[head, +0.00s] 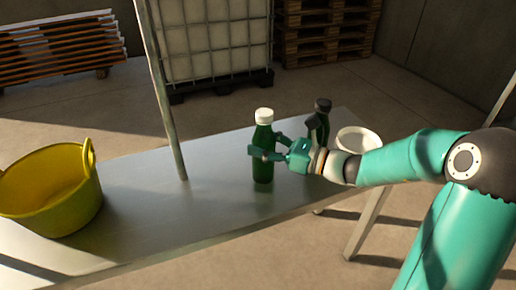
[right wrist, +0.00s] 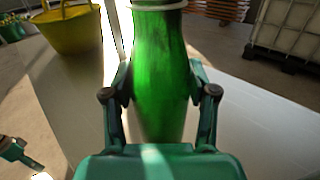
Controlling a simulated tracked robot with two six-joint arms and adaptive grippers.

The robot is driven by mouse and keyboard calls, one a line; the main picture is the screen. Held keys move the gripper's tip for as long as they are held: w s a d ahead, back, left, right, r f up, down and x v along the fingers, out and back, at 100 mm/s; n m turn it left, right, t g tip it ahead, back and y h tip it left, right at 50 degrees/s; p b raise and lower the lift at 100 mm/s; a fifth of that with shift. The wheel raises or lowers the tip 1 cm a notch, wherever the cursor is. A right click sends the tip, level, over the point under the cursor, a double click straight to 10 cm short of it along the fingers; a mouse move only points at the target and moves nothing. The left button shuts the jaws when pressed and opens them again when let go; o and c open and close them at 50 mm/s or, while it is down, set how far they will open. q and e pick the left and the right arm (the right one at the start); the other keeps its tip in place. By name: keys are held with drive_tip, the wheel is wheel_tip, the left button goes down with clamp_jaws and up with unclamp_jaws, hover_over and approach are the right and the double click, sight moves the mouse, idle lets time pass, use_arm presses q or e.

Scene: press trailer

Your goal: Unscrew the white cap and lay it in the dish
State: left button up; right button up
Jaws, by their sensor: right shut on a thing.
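A green bottle (head: 263,165) with a white cap (head: 264,115) stands upright on the metal table. My right gripper (head: 268,150) is shut around the bottle's body from the right. In the right wrist view the green bottle (right wrist: 158,75) fills the space between the two fingers of my right gripper (right wrist: 160,95); its cap is out of that frame. A white dish (head: 358,139) sits on the table at the right, partly hidden behind my right arm. My left gripper does not show in the head view.
A yellow tub (head: 50,195) stands at the table's left end.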

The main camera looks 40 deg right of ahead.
wheel_tip(320, 180, up, 19)
drive_tip(key=p, duration=0.7)
drive_tip(key=shift+r, duration=0.15)
drive_tip(key=o, duration=0.6)
drive_tip(key=c, duration=0.8)
clamp_jaws()
